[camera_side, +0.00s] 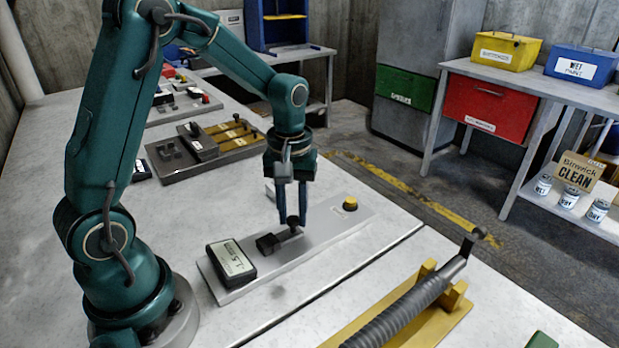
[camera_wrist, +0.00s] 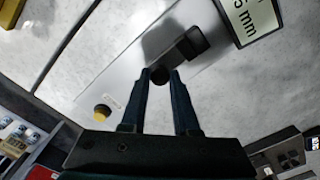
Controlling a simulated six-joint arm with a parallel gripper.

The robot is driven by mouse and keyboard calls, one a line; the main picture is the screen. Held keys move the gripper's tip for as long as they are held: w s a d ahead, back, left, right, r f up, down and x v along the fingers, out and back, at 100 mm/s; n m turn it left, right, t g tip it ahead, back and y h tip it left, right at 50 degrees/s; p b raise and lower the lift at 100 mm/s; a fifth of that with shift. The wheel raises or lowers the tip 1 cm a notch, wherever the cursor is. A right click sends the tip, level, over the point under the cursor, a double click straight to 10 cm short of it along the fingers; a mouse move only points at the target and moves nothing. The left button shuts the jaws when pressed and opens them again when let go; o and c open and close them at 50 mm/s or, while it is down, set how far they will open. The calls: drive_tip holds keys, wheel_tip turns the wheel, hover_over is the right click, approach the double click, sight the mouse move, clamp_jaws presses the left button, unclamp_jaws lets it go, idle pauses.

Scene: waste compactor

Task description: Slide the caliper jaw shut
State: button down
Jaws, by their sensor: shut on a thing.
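The caliper is a long pale grey plate (camera_side: 325,228) on the bench, with a black-framed display (camera_side: 232,262) at its near left end reading what looks like 1.5 mm. A dark block (camera_side: 267,243) stands on it just right of the display, with a short bar toward a dark round knob (camera_side: 293,222). My gripper (camera_side: 291,214) points down and is shut on this knob. The wrist view shows the knob (camera_wrist: 160,76) between my fingertips, the dark block (camera_wrist: 188,47) close beside it, and part of the display (camera_wrist: 250,16). I cannot tell whether the jaw faces touch.
A yellow button (camera_side: 350,203) sits toward the plate's far right end. A yellow cradle with a dark ribbed rod (camera_side: 405,310) stands at the front right. A dark tray with a yellow part (camera_side: 205,148) lies behind the plate.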

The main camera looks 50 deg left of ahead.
sight(291, 219)
drive_tip(key=shift+s, duration=0.3)
drive_tip(key=c, duration=0.7)
unclamp_jaws()
drive_tip(key=shift+o, duration=0.2)
drive_tip(key=shift+w+r, duration=0.1)
drive_tip(key=shift+r, duration=2.45)
